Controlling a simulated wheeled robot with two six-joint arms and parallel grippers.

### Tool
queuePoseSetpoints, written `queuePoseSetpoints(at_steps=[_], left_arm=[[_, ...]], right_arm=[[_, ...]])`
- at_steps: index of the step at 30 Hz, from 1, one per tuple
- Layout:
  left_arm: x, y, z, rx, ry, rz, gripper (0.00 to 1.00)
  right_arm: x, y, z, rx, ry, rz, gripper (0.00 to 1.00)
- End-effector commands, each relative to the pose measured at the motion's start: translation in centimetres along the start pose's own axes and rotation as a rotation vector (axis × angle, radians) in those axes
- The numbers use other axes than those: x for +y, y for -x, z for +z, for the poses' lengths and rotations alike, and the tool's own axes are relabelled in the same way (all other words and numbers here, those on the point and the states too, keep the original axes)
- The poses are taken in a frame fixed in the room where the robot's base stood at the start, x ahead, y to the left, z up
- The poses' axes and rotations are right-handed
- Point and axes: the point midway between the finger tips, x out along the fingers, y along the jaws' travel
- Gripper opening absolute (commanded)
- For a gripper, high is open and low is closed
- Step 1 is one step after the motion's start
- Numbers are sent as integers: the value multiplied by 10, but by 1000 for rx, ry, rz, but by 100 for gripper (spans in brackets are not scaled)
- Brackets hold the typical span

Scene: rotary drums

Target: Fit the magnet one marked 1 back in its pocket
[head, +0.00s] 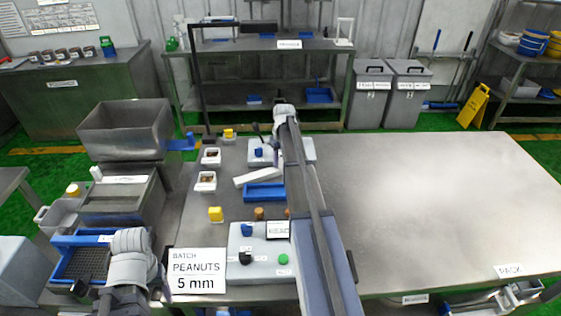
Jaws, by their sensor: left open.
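I cannot make out a magnet marked 1 or its pocket at this size. My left gripper (132,252) is at the lower left, beside a blue-framed unit with a dark grid (82,262). It is open; its fingertips are mostly hidden by the wrist. My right gripper (283,112) is at the far edge of the steel table, by a grey box with a blue knob (259,153). Its fingers are hidden by my arm, so I cannot tell its state.
A grey control box (262,270) with a green button stands at the front, near a batch sign (197,275). The table's right side (440,200) is clear. A steel hopper (125,128) stands at left.

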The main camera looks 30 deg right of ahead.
Motion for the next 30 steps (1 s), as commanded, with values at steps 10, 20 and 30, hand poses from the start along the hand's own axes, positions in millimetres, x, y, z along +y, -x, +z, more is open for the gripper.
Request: queuePoseSetpoints(at_steps=[10,20,30], left_arm=[[0,0,0,0,0,0,66],[-1,7,0,0,0,0,66],[-4,45,3,0,0,0,66]], right_arm=[[0,0,0,0,0,0,62],[0,7,-1,0,0,0,62],[0,45,-1,0,0,0,62]])
